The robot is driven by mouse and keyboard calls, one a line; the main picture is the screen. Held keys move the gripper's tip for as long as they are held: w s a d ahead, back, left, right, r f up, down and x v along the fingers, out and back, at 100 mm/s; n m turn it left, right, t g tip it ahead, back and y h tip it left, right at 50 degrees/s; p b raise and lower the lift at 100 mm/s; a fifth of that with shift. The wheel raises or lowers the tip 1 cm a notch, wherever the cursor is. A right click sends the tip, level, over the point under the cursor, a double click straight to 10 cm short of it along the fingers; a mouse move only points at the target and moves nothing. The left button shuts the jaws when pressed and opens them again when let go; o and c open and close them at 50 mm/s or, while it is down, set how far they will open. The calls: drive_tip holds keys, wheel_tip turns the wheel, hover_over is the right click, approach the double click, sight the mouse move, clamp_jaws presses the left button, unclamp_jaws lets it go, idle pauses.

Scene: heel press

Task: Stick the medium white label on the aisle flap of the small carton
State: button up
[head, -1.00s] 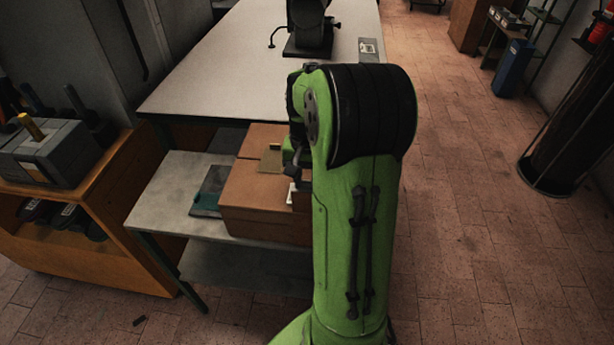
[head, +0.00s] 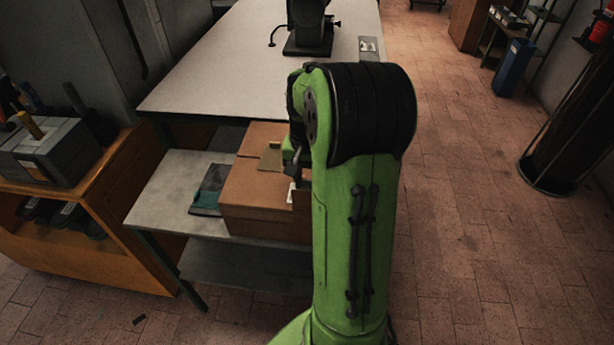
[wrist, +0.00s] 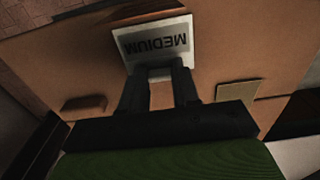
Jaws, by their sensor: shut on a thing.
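My gripper (wrist: 159,74) is shut on the medium white label (wrist: 153,42), seen in the wrist view. The label has a grey field with MEDIUM printed on it, upside down in this view. It lies in front of a brown carton face (wrist: 222,62); I cannot tell whether it touches. In the head view the brown carton (head: 255,197) sits on the grey shelf, its right side hidden behind my green arm. A white sliver of the label (head: 293,186) shows beside my arm there. The gripper is mostly hidden in that view.
A teal and grey flat item (head: 206,200) lies left of the carton. A tan patch (head: 270,158) shows on the carton top. The pale worktop (head: 225,75) stands behind, above shelf level. A wooden cabinet (head: 105,240) is at left.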

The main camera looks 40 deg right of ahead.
sight(307, 181)
drive_tip(key=shift+f, duration=0.1)
drive_tip(key=o, duration=0.9)
drive_tip(key=o, duration=0.4)
wheel_tip(307, 181, up, 7)
drive_tip(key=p, duration=0.6)
idle(0.3)
